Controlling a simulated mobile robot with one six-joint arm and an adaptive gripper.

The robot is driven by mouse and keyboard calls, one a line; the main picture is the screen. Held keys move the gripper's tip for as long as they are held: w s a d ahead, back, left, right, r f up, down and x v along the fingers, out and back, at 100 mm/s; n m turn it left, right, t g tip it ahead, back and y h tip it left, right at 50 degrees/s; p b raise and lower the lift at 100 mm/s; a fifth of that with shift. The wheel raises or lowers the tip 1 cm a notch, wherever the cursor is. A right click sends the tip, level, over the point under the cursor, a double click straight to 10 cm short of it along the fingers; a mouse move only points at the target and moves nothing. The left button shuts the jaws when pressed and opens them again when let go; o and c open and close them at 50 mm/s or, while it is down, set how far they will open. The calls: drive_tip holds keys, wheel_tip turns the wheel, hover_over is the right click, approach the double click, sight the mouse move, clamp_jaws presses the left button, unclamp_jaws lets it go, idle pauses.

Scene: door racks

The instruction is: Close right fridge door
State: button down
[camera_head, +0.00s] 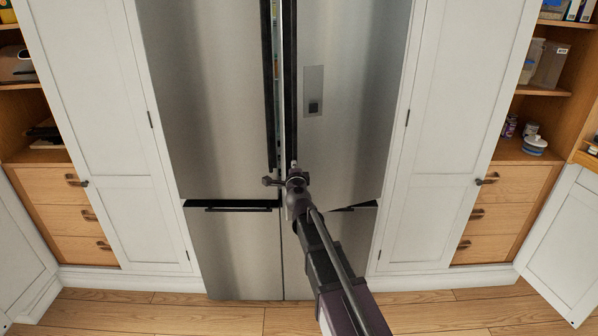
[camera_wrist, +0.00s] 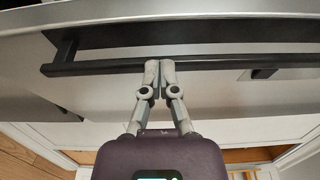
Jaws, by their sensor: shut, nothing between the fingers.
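The right fridge door (camera_head: 350,90) is a tall steel panel with a small dispenser panel on it. It stands slightly ajar; a narrow strip of the interior shows at its left edge. Its long black handle (camera_head: 290,80) runs down that edge. The left fridge door (camera_head: 200,90) is beside it, with its own black handle (camera_head: 267,80). My gripper (camera_head: 293,168) is near the lower end of the right door's handle. In the wrist view my gripper (camera_wrist: 160,66) is shut and empty, its fingertips overlapping a black bar handle (camera_wrist: 215,62); contact is unclear.
Lower drawers (camera_head: 235,250) with black handles sit below the doors. White cabinet doors (camera_head: 95,110) and (camera_head: 455,110) flank the fridge, with wooden shelves and drawers outside them. Wooden floor (camera_head: 200,315) lies clear in front.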

drive_tip(key=w+a+m+h, duration=0.1)
drive_tip(key=w+a+h, duration=0.1)
drive_tip(key=w, duration=0.5)
drive_tip(key=w+a+m+h, duration=0.1)
drive_tip(key=w+a+h, duration=0.1)
drive_tip(key=w, duration=0.6)
drive_tip(key=shift+w+a+r+m+g, duration=0.3)
drive_tip(key=shift+r+m, duration=0.05)
drive_tip(key=shift+m, duration=0.05)
drive_tip(key=shift+w+r, duration=0.1)
drive_tip(key=shift+w, duration=0.05)
drive_tip(key=s+d+n+y, duration=0.4)
drive_tip(key=s+d+y, duration=0.2)
drive_tip(key=s, duration=0.8)
drive_tip(key=s+d+n+g+y, duration=0.1)
drive_tip(key=s+d+n+y, duration=0.3)
drive_tip(key=s, duration=1)
drive_tip(key=shift+s+d+f+y, duration=0.45)
drive_tip(key=shift+d+y, duration=0.65)
drive_tip(key=shift+d, duration=1.1)
